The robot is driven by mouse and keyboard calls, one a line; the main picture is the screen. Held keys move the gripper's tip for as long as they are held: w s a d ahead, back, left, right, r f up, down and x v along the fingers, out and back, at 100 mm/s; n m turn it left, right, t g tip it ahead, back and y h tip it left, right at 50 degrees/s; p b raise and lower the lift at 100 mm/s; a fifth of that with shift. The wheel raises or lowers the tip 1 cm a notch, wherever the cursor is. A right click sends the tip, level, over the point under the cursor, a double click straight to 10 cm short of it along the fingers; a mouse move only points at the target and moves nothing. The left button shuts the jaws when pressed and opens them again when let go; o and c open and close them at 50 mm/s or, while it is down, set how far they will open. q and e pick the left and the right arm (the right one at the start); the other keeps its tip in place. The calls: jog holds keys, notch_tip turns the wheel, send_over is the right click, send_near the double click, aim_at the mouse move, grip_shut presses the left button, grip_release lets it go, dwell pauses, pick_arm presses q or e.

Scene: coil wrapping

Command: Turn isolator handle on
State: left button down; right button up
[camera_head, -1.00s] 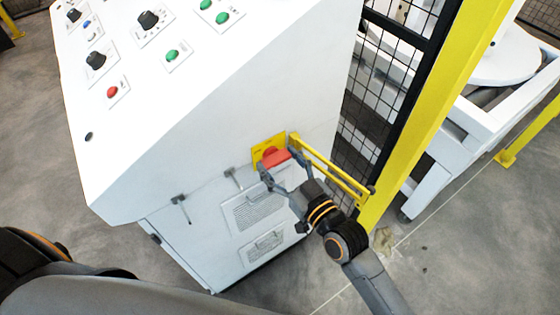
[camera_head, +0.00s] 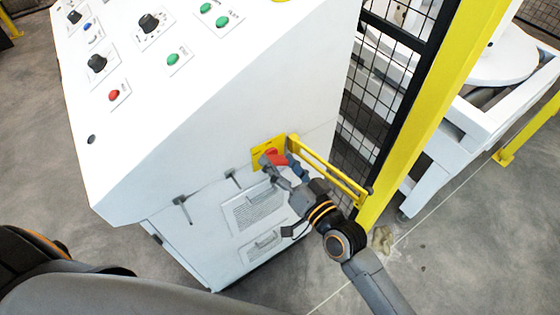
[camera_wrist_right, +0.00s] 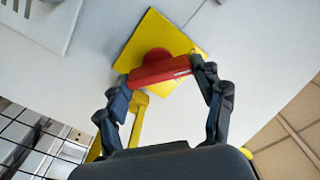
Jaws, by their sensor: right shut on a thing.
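The red isolator handle (camera_head: 275,158) sits on a yellow square plate (camera_head: 259,153) on the side of the white control cabinet. My right gripper (camera_head: 280,161) is at the handle, with a finger on either side. In the right wrist view the red handle (camera_wrist_right: 160,70) lies across between the two fingertips of my right gripper (camera_wrist_right: 164,78), which is shut on its ends. The yellow plate (camera_wrist_right: 150,33) shows behind it, turned like a diamond. The fingers hide part of the handle in the head view. My left gripper is not in view.
A yellow bracket (camera_head: 330,172) juts out right beside the handle, close to my right gripper. A yellow post (camera_head: 420,125) and black mesh fence (camera_head: 372,95) stand to the right. The cabinet's sloped top (camera_head: 195,90) carries buttons and knobs. Vents (camera_head: 258,208) lie below.

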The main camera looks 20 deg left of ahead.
jog(key=m, duration=0.5)
jog(key=shift+w+f+m, duration=0.1)
jog(key=shift+m, duration=0.2)
jog(key=m, duration=0.5)
jog(key=shift+f, duration=0.1)
jog(key=shift+m, duration=0.3)
jog(key=o, duration=1.2)
jog(key=shift+c, duration=0.2)
jog(key=v, duration=1.2)
jog(key=shift+f, duration=0.1)
